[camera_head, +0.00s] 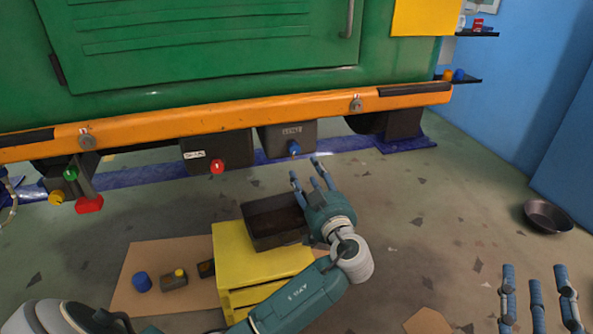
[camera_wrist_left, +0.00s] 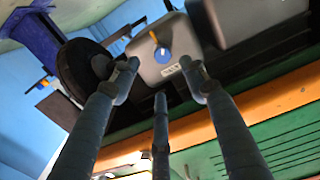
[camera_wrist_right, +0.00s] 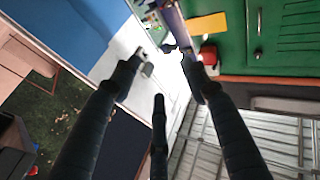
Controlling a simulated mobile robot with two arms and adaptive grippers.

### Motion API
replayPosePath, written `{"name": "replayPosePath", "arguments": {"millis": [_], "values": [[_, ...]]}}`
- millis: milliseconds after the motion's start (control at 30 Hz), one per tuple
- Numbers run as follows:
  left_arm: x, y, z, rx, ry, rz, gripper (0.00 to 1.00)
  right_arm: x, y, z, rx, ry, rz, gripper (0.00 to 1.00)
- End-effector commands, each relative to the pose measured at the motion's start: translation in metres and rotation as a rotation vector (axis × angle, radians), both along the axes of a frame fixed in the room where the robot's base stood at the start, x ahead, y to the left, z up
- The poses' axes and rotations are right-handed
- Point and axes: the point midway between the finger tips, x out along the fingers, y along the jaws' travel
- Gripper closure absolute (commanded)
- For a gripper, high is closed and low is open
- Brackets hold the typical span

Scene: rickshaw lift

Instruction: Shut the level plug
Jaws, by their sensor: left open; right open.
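The blue plug (camera_head: 294,148) is on the front of a grey box (camera_head: 276,139) with a small label, hanging under the orange bumper. The left wrist view shows this blue plug (camera_wrist_left: 162,55) up close, with an orange lever beside it. My left gripper (camera_head: 308,172) is open just below and in front of the plug. In the left wrist view its fingers (camera_wrist_left: 160,75) spread around the plug's position, apart from it. The label is too small to read surely. My right gripper (camera_head: 540,285) is open and empty at the lower right, far from the plug.
A grey box with a red plug (camera_head: 217,167) hangs left of it. A dark tray (camera_head: 262,238) stands on a yellow stool (camera_head: 230,250) under my left arm. Cardboard (camera_head: 125,290) with small parts lies at left. A round pan (camera_head: 548,216) lies on the right floor.

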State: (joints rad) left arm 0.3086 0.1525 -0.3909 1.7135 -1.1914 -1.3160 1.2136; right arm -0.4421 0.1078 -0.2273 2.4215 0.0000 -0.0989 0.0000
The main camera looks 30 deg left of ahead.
Motion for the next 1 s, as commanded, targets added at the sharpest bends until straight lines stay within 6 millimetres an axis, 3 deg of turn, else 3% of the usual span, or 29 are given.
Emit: {"name": "replayPosePath", "arguments": {"millis": [167,600,1000], "values": [[0.009,0.014,0.005,0.000,-0.021,0.009,0.55,-0.006,0.000,0.016,0.017,-0.062,0.003,0.55],[0.059,0.072,0.004,0.001,-0.017,0.007,0.55,-0.037,-0.001,0.071,0.096,-0.339,0.019,0.55],[0.069,0.083,0.004,-0.002,-0.016,0.005,0.55,-0.047,-0.003,0.084,0.115,-0.404,0.022,0.55]]}}
